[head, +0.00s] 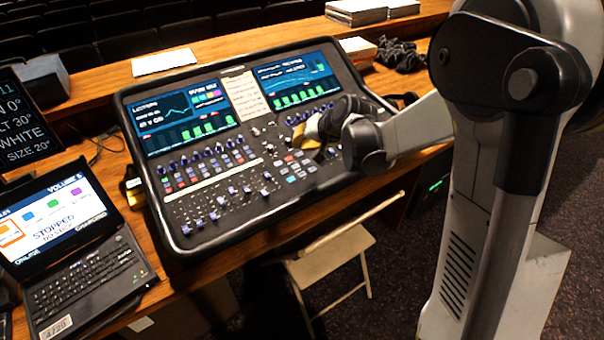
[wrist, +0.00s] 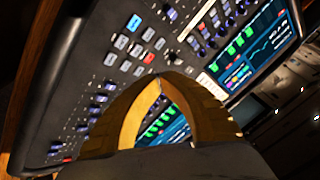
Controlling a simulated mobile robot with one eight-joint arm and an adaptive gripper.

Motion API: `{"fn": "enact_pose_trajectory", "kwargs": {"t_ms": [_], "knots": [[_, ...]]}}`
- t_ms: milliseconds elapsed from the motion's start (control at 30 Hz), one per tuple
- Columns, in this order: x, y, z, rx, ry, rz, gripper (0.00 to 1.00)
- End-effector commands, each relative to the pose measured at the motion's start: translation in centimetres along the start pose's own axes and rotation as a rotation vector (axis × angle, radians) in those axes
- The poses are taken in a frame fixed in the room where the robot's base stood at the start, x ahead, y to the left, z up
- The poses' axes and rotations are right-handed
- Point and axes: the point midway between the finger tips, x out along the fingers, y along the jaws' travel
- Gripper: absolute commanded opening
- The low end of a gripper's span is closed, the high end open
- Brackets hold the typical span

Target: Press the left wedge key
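The mixing desk (head: 190,190) carries several small coloured keys (head: 300,168) right of its centre. In the wrist view, light blue, white, red and grey keys (wrist: 121,42) lie just beyond my fingertips. Their labels are too small to read, and I cannot tell which is the left wedge key. My gripper (head: 308,136) is over the right half of the desk, above and behind the key group. In the wrist view its yellow fingers (wrist: 158,77) meet at the tips with nothing between them. I cannot tell whether the tips touch the panel. The gripper hides part of the desk.
Knobs and faders (head: 215,160) surround the keys. Two lit screens (head: 187,112) stand along the desk's back. An open laptop (head: 75,250) is at the left, and a folding chair (head: 335,250) stands in front. Papers (head: 163,62) lie on the ledge behind.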

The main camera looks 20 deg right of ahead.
Motion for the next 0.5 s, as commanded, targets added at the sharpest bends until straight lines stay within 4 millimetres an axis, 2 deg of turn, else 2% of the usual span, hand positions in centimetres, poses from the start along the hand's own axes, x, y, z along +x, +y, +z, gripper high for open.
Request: {"fn": "enact_pose_trajectory", "kwargs": {"t_ms": [267, 500], "knots": [[1.4, 0.8, 0.8, -0.001, 0.0, 0.0, 0.0], [4.0, 2.2, 2.2, -0.001, 0.0, 0.0, 0.0]]}}
